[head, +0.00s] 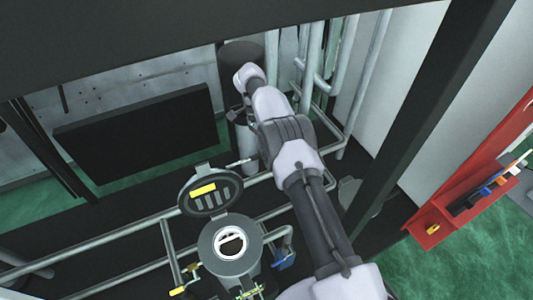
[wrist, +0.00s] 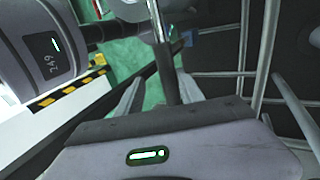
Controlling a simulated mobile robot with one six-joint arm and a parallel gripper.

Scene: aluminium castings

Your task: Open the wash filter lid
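A round dark lid (head: 210,191) with a yellow label and several slots stands raised and tilted behind a grey cylindrical filter housing (head: 226,262) in the head view. The housing's top is uncovered, and a white ring shows in it. In the wrist view my gripper's (wrist: 158,88) two fingers are spread apart. A dark rod (wrist: 166,70) appears between them; I cannot tell whether it is touched. The lid is not identifiable there.
Pipes (head: 120,233) run left of and behind the housing. Several vertical pipes (head: 313,55) stand right of my arm's end. A dark frame post (head: 425,100) rises at the right, with a red rack (head: 455,205) beyond it. A black panel (head: 140,132) stands at the left.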

